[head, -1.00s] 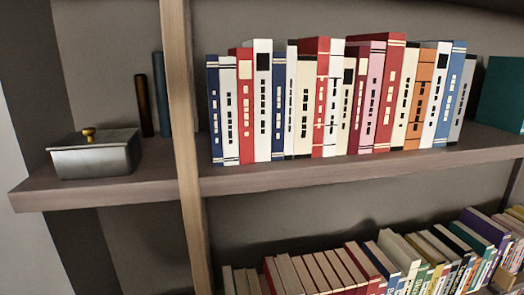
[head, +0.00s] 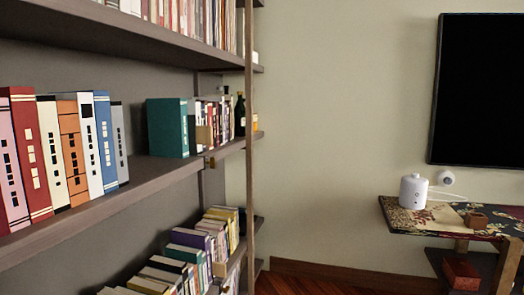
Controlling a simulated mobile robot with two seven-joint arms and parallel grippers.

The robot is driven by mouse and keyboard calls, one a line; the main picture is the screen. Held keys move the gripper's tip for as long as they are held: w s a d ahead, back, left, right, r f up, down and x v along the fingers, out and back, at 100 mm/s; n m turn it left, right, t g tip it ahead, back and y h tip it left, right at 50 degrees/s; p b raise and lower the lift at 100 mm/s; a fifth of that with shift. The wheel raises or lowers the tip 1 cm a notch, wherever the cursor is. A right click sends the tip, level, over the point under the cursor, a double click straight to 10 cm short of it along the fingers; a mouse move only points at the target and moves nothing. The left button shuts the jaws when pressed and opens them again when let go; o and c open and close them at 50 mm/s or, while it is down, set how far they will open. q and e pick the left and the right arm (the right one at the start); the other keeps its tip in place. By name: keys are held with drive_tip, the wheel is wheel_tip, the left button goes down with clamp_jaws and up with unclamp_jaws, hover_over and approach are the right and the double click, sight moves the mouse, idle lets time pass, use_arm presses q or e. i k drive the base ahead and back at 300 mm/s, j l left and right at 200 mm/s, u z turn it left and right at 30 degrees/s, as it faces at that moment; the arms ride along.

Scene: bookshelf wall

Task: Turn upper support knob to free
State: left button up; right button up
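A small brass-coloured piece (head: 209,163) sits at the front edge of the middle shelf (head: 150,178), below the teal book. It may be the upper support knob, but it is too small to tell its shape or how it is turned. A similar piece (head: 221,269) shows lower down, at the edge of the lower shelf. Neither of my grippers is in view.
A teal book (head: 167,128) and several other books stand on the middle shelf. A wooden post (head: 249,150) rises at the shelf's right end. To the right are a black screen (head: 485,90) and a side table (head: 400,218) bearing a white canister (head: 413,191). Wooden floor shows between.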

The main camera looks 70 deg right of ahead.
sight(212, 162)
drive_tip(key=z, duration=1.75)
